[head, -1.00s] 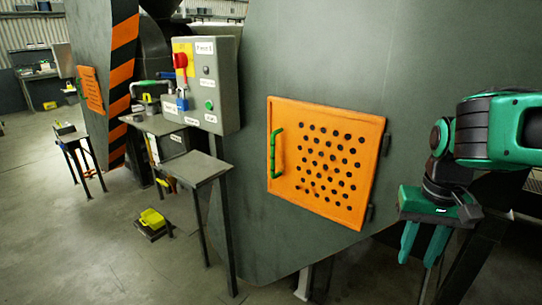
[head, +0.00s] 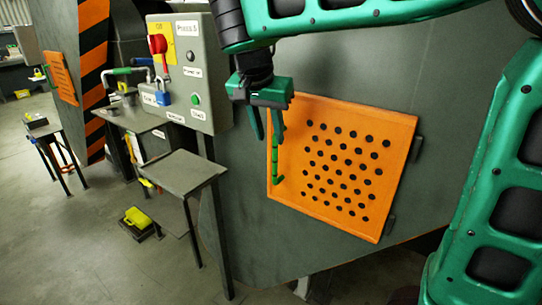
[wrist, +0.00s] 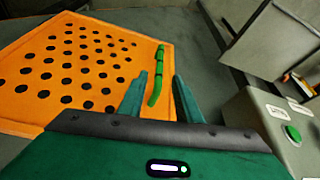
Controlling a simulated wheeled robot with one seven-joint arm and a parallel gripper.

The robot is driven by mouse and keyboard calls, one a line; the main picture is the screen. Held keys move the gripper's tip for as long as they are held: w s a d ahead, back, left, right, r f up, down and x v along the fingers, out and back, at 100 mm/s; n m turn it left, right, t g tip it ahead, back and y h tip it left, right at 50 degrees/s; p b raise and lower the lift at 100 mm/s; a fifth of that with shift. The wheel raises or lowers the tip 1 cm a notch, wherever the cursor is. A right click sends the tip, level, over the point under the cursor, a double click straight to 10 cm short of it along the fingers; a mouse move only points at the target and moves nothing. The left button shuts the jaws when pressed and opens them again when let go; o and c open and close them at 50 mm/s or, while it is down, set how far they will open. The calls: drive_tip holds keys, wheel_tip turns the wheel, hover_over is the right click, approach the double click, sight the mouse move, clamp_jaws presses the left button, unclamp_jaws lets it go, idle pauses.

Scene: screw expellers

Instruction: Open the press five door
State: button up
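The press five door (head: 342,205) is an orange panel with several black holes, shut flat against the grey press body, with hinges on its right edge. Its green handle (head: 278,165) stands upright along the left edge; the gripper hides its top in the head view. My gripper (head: 266,138) is open and points down by the top of the handle. In the wrist view, the handle (wrist: 157,72) shows beyond and between the two green fingers of my gripper (wrist: 162,97). The fingers are not closed on it, and I cannot tell whether they touch it.
A control box (head: 186,75) labelled Press 5, with a red switch, a blue padlock and a green button, stands left of the door. A small grey table (head: 182,172) stands below it. A yellow and black box (head: 138,222) lies on the floor.

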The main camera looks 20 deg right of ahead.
sight(274, 153)
drive_tip(key=x, duration=1)
drive_tip(key=shift+w+f, duration=0.15)
drive_tip(key=shift+f, duration=0.15)
clamp_jaws()
